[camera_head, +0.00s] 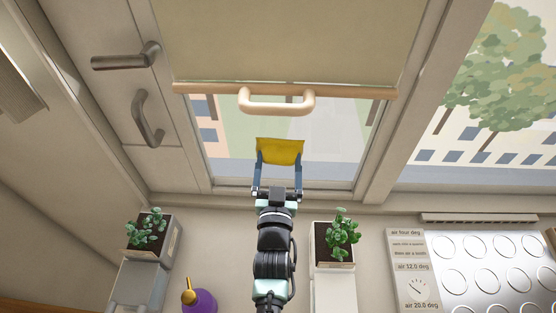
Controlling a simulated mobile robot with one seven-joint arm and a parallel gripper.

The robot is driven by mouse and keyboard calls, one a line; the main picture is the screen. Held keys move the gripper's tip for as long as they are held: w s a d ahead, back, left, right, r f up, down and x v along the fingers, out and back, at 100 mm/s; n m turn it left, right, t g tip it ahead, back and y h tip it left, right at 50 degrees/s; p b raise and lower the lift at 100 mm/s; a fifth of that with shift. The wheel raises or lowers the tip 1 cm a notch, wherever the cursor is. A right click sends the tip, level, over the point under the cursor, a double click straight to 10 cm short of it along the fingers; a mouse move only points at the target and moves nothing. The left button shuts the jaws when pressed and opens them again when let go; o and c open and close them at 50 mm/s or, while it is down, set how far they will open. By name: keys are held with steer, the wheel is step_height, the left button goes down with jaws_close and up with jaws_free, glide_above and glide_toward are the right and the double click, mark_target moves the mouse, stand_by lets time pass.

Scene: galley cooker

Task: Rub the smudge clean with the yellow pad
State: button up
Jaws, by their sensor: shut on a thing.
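The yellow pad (279,151) is held between the two blue fingers of my gripper (279,162). My gripper is shut on it, with the arm reaching up from the bottom middle. The pad shows in front of the lower part of the window pane (335,130), below the blind's handle. I cannot tell whether it touches the glass. I cannot make out a smudge; it may be behind the pad or too faint.
A beige blind (290,40) with a pale handle (277,108) covers the upper window. Potted plants stand at left (148,232) and right (340,236) of my arm. Metal handles (126,58) are on the left panel.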

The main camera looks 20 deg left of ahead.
steer(key=shift+w+d+r+p, duration=0.2)
steer(key=shift+d+r+p, duration=0.1)
steer(key=shift+d+p, duration=0.45)
steer(key=shift+w+d+f+p, duration=0.15)
steer(key=shift+d+p, duration=0.1)
steer(key=shift+p, duration=0.35)
steer(key=shift+a+f, duration=0.1)
steer(key=shift+f, duration=0.05)
steer(key=shift+s+a+f+b, duration=0.1)
steer(key=shift+s+a+b, duration=0.2)
steer(key=shift+b, duration=0.45)
steer(key=shift+a, duration=0.25)
steer(key=shift+s+d+r+p, duration=0.2)
steer(key=shift+s+p, duration=0.2)
steer(key=shift+p, duration=0.15)
steer(key=shift+s+d+r+p, duration=0.15)
steer(key=shift+s+p, duration=0.2)
steer(key=shift+p, duration=0.2)
steer(key=p+v, duration=0.3)
steer(key=shift+s, duration=0.2)
steer(key=shift+p+v, duration=0.4)
steer(key=shift+v, duration=0.6)
